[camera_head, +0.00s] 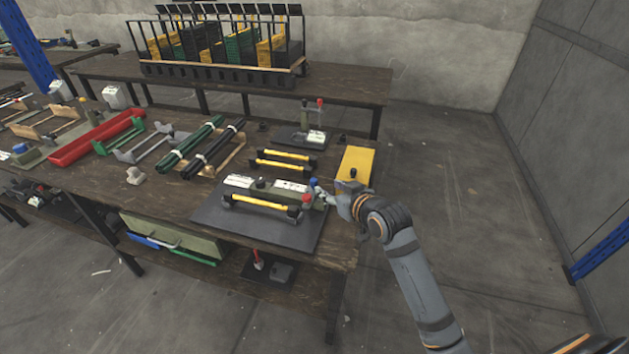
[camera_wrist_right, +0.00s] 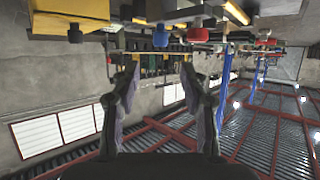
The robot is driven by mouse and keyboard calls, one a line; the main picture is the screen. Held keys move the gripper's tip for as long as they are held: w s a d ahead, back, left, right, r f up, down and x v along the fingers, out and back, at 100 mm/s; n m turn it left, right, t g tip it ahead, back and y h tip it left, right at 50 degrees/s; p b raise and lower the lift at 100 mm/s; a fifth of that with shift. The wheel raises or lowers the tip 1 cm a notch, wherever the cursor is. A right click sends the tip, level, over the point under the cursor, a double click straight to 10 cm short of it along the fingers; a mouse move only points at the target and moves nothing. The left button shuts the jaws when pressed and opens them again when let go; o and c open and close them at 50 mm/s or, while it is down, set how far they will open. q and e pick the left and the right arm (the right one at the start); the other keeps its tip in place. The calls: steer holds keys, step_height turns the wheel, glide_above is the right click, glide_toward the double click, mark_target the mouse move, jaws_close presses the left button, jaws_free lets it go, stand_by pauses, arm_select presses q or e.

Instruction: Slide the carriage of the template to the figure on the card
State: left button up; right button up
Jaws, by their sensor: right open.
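The template appears to be the long grey-green fixture (camera_head: 272,193) on a dark mat (camera_head: 285,235) near the table's right end. It bears white labels, a black knob, a red knob (camera_head: 307,198) and a blue knob (camera_head: 313,182). A yellow bar (camera_head: 262,203) with black ends lies along its front. I cannot single out the carriage or read any figure. My right gripper (camera_head: 323,190) is at the fixture's right end, close to the knobs. In the right wrist view the gripper (camera_wrist_right: 159,67) is open and empty, with a blue knob (camera_wrist_right: 160,37) and red knob (camera_wrist_right: 108,27) beyond it.
A yellow plate (camera_head: 355,164) lies behind my right gripper. Two more yellow bars (camera_head: 283,160) lie behind the fixture. A small dark stand (camera_head: 300,138) with a white card stands farther back. Dark rods (camera_head: 205,145) and a red tray (camera_head: 97,138) lie left. Floor to the right is clear.

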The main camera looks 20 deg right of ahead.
mark_target(314, 180)
steer(key=x, duration=1)
steer(key=shift+w+f, duration=0.2)
steer(key=shift+w, duration=0.05)
jaws_close()
